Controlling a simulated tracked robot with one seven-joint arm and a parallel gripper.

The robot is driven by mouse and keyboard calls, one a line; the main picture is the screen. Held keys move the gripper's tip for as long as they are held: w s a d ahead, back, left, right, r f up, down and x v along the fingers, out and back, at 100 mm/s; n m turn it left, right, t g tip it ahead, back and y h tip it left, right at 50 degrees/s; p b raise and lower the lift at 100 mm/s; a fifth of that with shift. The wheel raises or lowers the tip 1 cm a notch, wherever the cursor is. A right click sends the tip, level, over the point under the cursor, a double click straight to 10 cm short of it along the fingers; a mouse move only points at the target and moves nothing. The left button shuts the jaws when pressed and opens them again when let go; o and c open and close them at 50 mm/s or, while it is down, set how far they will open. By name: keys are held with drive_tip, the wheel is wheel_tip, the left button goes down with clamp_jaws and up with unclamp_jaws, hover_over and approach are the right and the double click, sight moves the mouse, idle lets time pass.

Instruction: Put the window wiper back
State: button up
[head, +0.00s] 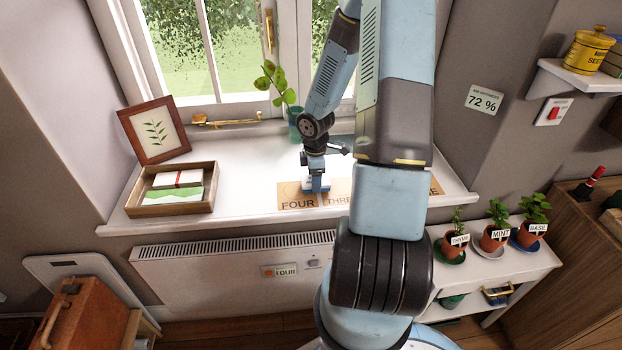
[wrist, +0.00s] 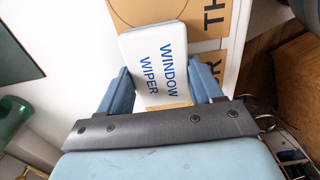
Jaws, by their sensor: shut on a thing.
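The window wiper (wrist: 158,65) shows in the wrist view as a white block with blue edging, marked WINDOW WIPER. My gripper (head: 316,184) is shut on it, with a blue finger on each side. In the head view it is low over the window sill (head: 240,185), at the brown card strip (head: 297,203), near the words FOUR and THREE. I cannot tell whether the wiper touches the strip. In the wrist view the card (wrist: 199,15) lies beyond the wiper, partly covered by it. My arm hides part of the strip's right side.
A wooden tray (head: 207,200) with papers and a leaning picture frame (head: 154,130) stand left on the sill. A potted plant (head: 294,120) is behind my gripper by the window. A radiator (head: 210,268) is below. Herb pots (head: 495,238) stand on a white shelf at right.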

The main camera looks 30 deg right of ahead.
drive_tip(key=shift+a+f, duration=0.15)
drive_tip(key=shift+f, duration=0.1)
drive_tip(key=o, duration=1)
drive_tip(key=shift+s, duration=0.1)
drive_tip(key=shift+r, duration=0.1)
drive_tip(key=s+a+r+m+h, duration=0.1)
drive_tip(key=a+r+m, duration=0.1)
drive_tip(key=r, duration=0.9)
drive_tip(key=s+a+r+m+h, duration=0.1)
drive_tip(key=s+a+r+m, duration=0.1)
drive_tip(key=r, duration=0.9)
drive_tip(key=s+a+r+m+t, duration=0.2)
drive_tip(key=s+a+r+m, duration=0.1)
drive_tip(key=s+r, duration=0.2)
drive_tip(key=s+a+r+m+t+y, duration=0.1)
drive_tip(key=s+a+r+m, duration=0.2)
drive_tip(key=s+r, duration=0.3)
drive_tip(key=s+a+r+m+t+y, duration=0.1)
drive_tip(key=s+a+r+m+t, duration=0.1)
drive_tip(key=s+r, duration=0.4)
drive_tip(key=shift+s+a+r+m+t, duration=0.1)
drive_tip(key=shift+a+r+m+t, duration=0.2)
drive_tip(key=shift+a+r+m, duration=0.65)
